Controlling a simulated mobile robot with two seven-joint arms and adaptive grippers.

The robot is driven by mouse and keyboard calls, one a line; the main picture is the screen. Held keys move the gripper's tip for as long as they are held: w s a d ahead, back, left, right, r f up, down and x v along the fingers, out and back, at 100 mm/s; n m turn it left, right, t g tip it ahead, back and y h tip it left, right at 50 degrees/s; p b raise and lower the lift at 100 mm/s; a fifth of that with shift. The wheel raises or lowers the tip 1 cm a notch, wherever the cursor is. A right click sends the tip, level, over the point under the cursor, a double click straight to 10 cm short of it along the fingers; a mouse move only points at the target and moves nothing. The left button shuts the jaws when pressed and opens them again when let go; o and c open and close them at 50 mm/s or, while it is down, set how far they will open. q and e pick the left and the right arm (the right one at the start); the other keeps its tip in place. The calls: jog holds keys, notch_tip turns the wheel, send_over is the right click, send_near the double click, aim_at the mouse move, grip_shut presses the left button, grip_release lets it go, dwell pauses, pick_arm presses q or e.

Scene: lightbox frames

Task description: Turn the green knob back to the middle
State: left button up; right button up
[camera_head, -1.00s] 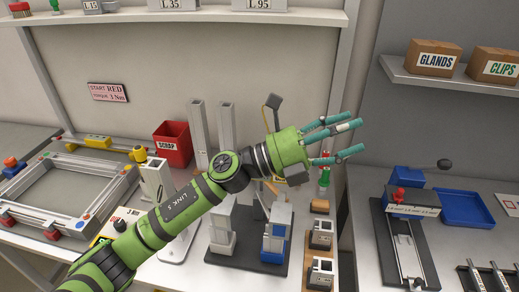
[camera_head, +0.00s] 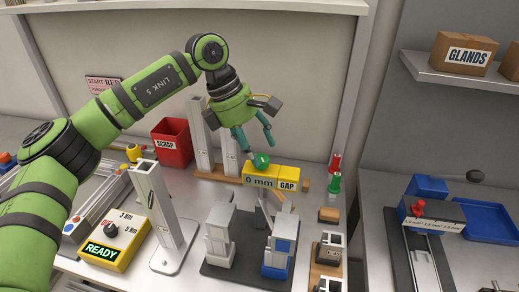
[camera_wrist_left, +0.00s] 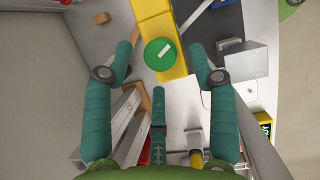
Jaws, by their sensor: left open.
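The green knob (camera_head: 261,160) sits on top of a yellow block (camera_head: 258,179) reading "0 mm" and "GAP". In the left wrist view the knob is a round green disc (camera_wrist_left: 158,60) with a white bar mark, lying slanted and off its centre. My left gripper (camera_head: 260,148) points down just above the knob, with its teal fingers spread. In the wrist view the knob shows in the gap between the open fingers (camera_wrist_left: 161,57), with clear space on both sides. Whether any finger touches it I cannot tell. My right gripper is not in view.
Grey posts (camera_head: 229,150) stand behind the block. Metal blocks on a dark plate (camera_head: 246,272) stand in front. A green and a red piece (camera_head: 335,163) are to the right. A yellow box (camera_head: 125,228) reading "READY" and a red scrap bin (camera_head: 168,149) are to the left.

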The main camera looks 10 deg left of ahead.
aim_at(264, 159)
pick_arm(q)
jog(key=shift+x, duration=1.3)
grip_shut()
